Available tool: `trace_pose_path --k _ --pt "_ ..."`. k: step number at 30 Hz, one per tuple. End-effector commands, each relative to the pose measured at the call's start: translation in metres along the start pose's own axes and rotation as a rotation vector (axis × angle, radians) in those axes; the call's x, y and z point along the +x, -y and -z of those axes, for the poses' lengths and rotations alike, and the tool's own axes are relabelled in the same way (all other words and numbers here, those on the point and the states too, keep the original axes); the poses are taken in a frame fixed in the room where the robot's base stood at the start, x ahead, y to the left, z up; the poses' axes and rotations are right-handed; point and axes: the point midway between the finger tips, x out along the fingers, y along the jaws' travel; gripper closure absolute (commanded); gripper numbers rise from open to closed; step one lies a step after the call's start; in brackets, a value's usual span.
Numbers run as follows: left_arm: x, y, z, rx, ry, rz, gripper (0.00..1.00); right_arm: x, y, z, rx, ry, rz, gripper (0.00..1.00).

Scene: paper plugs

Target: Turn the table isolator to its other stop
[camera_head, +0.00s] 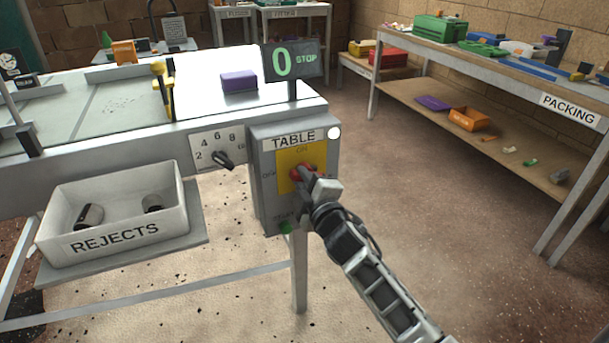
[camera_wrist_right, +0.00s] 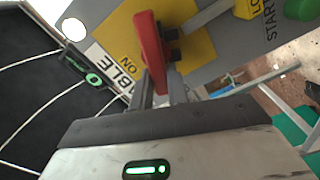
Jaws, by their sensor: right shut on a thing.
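The table isolator is a red handle (camera_head: 301,171) on a yellow plate (camera_head: 289,156) on the front of a grey box labelled TABLE (camera_head: 268,199). ON is printed above the handle and OFF to its left. My right gripper (camera_head: 307,183) is at the handle and covers much of it. In the right wrist view the red handle (camera_wrist_right: 150,50) stands between the fingers of my right gripper (camera_wrist_right: 162,93), which are shut on it. Which mark the handle points to I cannot tell clearly. My left gripper is not in view.
A display (camera_head: 291,62) above the box reads 0 STOP. A black selector knob (camera_head: 223,160) is left of the box, and a green START button (camera_head: 285,227) is low on it. A REJECTS bin (camera_head: 115,236) hangs at left. A packing bench (camera_head: 490,62) stands at right, with open floor between.

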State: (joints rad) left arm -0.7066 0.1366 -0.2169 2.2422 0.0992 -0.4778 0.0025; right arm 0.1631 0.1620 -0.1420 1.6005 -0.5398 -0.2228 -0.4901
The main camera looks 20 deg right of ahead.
Motion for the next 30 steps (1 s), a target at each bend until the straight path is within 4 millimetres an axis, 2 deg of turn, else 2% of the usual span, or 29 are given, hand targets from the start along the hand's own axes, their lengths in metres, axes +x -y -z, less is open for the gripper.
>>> trace_pose_path --k 13,30 --pt "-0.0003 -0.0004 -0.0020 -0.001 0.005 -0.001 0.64 0.0000 0.0072 -0.0009 -0.305 -0.001 0.000 1.00" --pt "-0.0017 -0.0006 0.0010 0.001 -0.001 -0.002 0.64 0.0000 0.0088 -0.0016 -0.389 -0.001 0.000 1.00"
